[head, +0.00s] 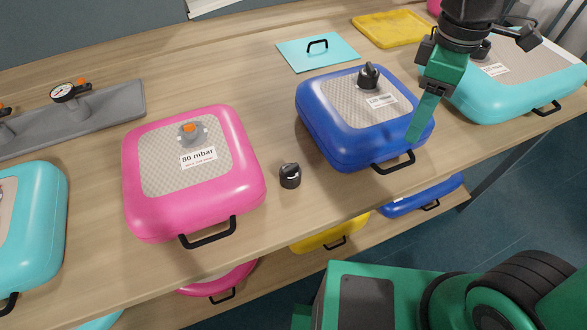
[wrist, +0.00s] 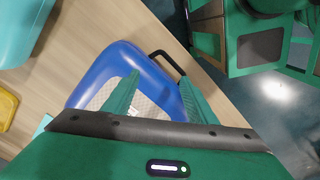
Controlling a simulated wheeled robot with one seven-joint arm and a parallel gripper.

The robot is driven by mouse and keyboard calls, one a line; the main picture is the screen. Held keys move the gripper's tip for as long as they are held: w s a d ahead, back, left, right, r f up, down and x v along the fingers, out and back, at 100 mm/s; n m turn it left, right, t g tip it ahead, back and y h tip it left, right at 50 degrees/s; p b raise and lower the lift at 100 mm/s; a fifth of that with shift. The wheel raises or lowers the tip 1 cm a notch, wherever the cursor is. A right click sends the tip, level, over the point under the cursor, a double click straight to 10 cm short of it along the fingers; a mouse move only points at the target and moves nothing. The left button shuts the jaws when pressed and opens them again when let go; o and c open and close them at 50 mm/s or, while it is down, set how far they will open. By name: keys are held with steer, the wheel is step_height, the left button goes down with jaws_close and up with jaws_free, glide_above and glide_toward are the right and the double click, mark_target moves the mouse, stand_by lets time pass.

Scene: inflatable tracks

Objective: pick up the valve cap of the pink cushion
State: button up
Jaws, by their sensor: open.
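The pink cushion (head: 150,205) lies on the table left of centre in the head view. Its valve (head: 190,131) shows an orange inside and has no black cap on it. A black valve cap (head: 290,176) stands on the bare table just right of the pink cushion, apart from it. My gripper (head: 417,128) is in front of the blue cushion's right side in the head view, its fingers pointing down. In the wrist view my gripper (wrist: 158,82) is open with nothing between its fingers, and the blue cushion (wrist: 91,78) lies beyond. The loose cap is not visible there.
The blue cushion (head: 325,135) and the right teal cushion (head: 470,107) each carry a black cap. A teal plate (head: 300,60) and yellow tray (head: 385,26) lie behind. A grey gauge bar (head: 115,108) is at left. Table around the loose cap is clear; more cushions lie on a lower shelf.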

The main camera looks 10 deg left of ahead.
mark_target(290, 167)
steer(key=s+a+n, duration=0.1)
steer(key=a+n, duration=0.1)
steer(key=a, duration=0.2)
steer(key=a+n, duration=0.3)
steer(key=a, duration=0.2)
steer(key=s+a+n, duration=0.1)
steer(key=a+n, duration=0.1)
steer(key=a, duration=0.3)
steer(key=shift+s+n, duration=0.3)
steer(key=shift+n, duration=0.1)
steer(key=s+a+n, duration=0.1)
steer(key=a, duration=0.2)
steer(key=s+a+n, duration=0.2)
steer(key=a, duration=0.1)
steer(key=s+a+n, duration=0.2)
steer(key=a, duration=0.1)
steer(key=shift+f, duration=0.4)
step_height(290, 167, down, 10)
steer(key=shift+w+f, duration=0.15)
steer(key=c, duration=0.9)
